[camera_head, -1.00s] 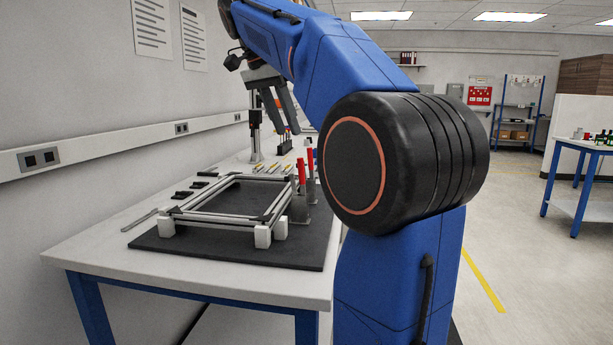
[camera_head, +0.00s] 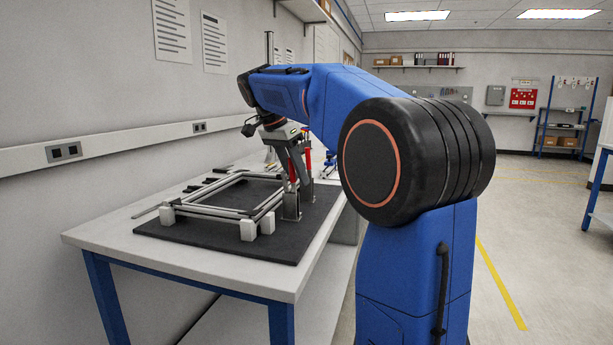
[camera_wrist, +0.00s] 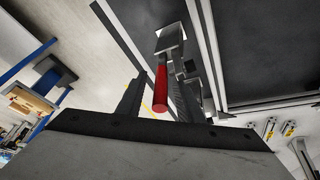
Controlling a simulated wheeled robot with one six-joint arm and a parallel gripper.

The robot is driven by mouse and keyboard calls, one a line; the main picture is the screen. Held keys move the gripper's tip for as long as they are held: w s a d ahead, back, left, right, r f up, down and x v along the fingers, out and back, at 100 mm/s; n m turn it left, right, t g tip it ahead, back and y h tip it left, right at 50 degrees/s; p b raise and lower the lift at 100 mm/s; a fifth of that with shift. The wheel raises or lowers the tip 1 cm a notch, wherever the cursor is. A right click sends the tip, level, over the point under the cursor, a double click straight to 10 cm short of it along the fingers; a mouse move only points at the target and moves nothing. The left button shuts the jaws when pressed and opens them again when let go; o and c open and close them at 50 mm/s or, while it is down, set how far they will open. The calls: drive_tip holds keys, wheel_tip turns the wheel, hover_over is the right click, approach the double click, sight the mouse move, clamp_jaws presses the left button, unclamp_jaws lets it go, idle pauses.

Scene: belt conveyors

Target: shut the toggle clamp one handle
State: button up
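Two toggle clamps with upright red handles stand at the right side of the metal frame (camera_head: 213,212). The nearer clamp (camera_head: 291,207) has its red handle (camera_head: 292,172) beside my gripper's fingers, and the farther clamp (camera_head: 306,192) is just behind. My gripper (camera_head: 298,181) points down over the clamps, its fingers apart. In the wrist view, a red handle (camera_wrist: 161,88) lies between the spread fingers of my gripper (camera_wrist: 160,92), with gaps showing on both sides. I cannot tell which clamp is number one. The second handle is not clear in the wrist view.
The frame rests on white blocks (camera_head: 248,230) on a black mat (camera_head: 216,238), on a white table (camera_head: 110,235) along the wall. Small dark parts lie behind the frame. Open floor (camera_head: 520,230) lies to the right, with another blue-legged table (camera_head: 600,190) at the edge.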

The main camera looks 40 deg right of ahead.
drive_tip(key=shift+d+f, duration=0.1)
drive_tip(key=shift+f, duration=0.1)
clamp_jaws()
